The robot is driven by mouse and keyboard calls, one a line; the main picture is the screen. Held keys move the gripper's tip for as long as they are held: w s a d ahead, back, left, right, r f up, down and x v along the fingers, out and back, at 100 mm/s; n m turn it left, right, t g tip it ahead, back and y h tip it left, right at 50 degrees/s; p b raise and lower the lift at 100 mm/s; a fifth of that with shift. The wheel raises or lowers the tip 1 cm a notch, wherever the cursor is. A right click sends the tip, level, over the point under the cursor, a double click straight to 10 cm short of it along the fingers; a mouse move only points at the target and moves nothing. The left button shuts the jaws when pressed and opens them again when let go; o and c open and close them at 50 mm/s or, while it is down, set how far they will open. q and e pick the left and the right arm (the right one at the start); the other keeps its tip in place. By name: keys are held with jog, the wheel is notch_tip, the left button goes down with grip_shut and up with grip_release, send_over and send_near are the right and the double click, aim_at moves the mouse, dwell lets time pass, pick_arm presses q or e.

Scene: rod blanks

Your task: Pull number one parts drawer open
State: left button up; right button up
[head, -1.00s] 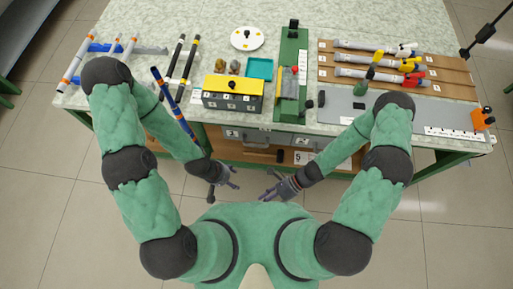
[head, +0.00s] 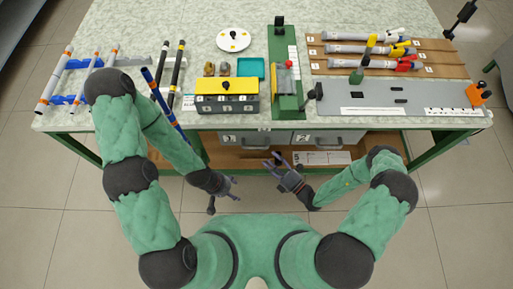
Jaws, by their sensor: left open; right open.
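Two grey drawers are set side by side under the front edge of the workbench: a left drawer (head: 248,139) and a right drawer (head: 328,138). Each has a small pale label and a dark handle, and both look shut. My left gripper (head: 233,187) is open and empty, lower and further left, away from the drawer fronts.
The workbench (head: 210,60) holds a black-and-yellow box (head: 227,105), a green press stand (head: 285,75), a grey plate (head: 390,95), rods on racks and a teal tray (head: 251,67). A wooden lower shelf (head: 230,158) carries a white card (head: 322,158). Green legs flank the open floor.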

aim_at(258, 149)
jog(key=shift+b+x, duration=0.75)
jog(key=shift+x, duration=3.65)
jog(key=shift+s, duration=0.1)
grip_shut()
